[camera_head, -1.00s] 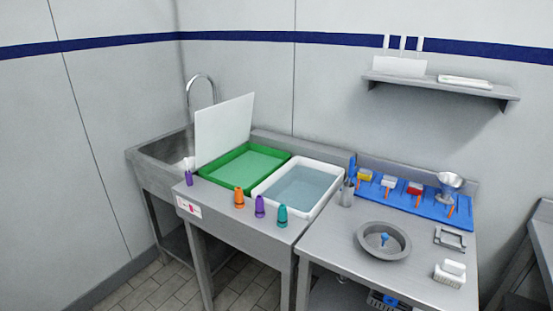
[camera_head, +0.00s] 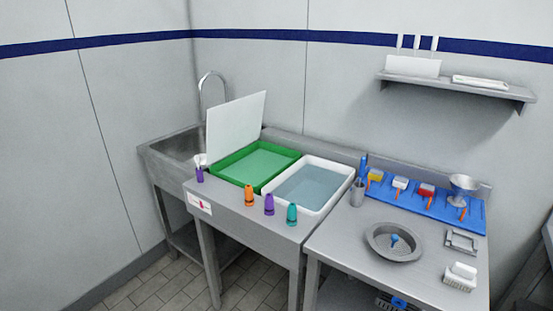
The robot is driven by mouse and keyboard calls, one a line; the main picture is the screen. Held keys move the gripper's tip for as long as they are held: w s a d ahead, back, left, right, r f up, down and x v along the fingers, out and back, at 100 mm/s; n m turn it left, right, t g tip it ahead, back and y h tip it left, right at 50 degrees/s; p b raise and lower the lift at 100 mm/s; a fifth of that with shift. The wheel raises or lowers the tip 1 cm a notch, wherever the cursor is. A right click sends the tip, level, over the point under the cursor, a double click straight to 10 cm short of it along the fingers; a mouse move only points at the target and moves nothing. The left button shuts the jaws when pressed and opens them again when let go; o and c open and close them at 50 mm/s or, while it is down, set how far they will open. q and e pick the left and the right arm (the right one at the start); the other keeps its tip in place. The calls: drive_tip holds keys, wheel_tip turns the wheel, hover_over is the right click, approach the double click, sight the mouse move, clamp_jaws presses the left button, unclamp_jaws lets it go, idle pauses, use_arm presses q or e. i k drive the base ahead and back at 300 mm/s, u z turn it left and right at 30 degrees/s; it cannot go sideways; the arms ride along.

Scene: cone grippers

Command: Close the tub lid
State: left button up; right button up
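A green tub (camera_head: 282,178) sits on the steel counter between the sink and a white tub. It looks shallow, with a pale green surface inside. Its white lid (camera_head: 236,127) stands open, tilted up along the left side of the tub. Neither of my grippers is in the head view, so their state is hidden.
A white tub of water (camera_head: 343,181) is right of the green one. Small orange (camera_head: 249,195), purple (camera_head: 269,205) and teal (camera_head: 292,214) cone-shaped items stand along the counter's front edge, with another purple one (camera_head: 199,174) at the left corner. A sink (camera_head: 172,150) is at left.

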sight(233, 126)
drive_tip(key=u, duration=0.5)
drive_tip(key=k, duration=0.6)
drive_tip(key=u, duration=0.9)
drive_tip(key=i, duration=2.85)
drive_tip(key=z, duration=1.25)
drive_tip(key=i, duration=0.8)
drive_tip(key=z, duration=0.95)
